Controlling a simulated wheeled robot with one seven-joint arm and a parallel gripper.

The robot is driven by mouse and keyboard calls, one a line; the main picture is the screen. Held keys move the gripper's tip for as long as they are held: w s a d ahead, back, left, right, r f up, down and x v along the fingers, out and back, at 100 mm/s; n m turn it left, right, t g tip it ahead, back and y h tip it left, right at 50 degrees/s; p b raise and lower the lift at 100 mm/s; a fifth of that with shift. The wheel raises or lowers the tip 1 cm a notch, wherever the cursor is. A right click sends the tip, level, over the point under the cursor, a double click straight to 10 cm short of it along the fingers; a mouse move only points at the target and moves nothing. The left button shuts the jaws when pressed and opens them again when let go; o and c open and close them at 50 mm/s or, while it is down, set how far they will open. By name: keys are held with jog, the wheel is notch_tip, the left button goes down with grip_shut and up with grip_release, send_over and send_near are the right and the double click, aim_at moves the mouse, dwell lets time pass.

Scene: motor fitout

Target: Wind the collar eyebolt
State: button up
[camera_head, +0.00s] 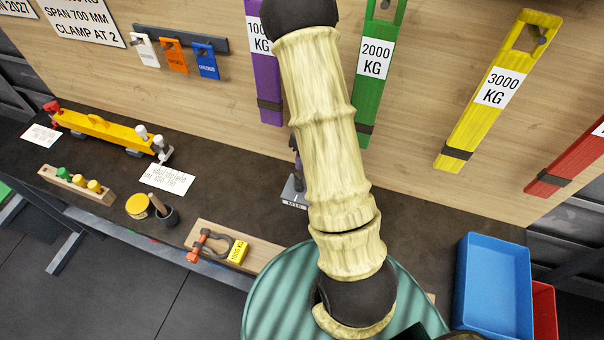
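I cannot make out a collar eyebolt for certain in the head view. A dark grey shackle (212,239) with an orange pin lies on a wooden board beside a yellow weight tag (238,251). A small grey stand (294,191) with a label is partly hidden behind my arm. My cream-sleeved arm crosses the middle of the view, over a teal ribbed round top (270,306), and hides part of it. My gripper is not in view.
The dark bench holds a yellow beam (105,128), a wooden block with coloured knobs (76,185), a yellow tin (139,206) and a dark cup (165,215). Coloured slings, including a yellow one (490,100), hang on the board. A blue bin (495,290) stands right.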

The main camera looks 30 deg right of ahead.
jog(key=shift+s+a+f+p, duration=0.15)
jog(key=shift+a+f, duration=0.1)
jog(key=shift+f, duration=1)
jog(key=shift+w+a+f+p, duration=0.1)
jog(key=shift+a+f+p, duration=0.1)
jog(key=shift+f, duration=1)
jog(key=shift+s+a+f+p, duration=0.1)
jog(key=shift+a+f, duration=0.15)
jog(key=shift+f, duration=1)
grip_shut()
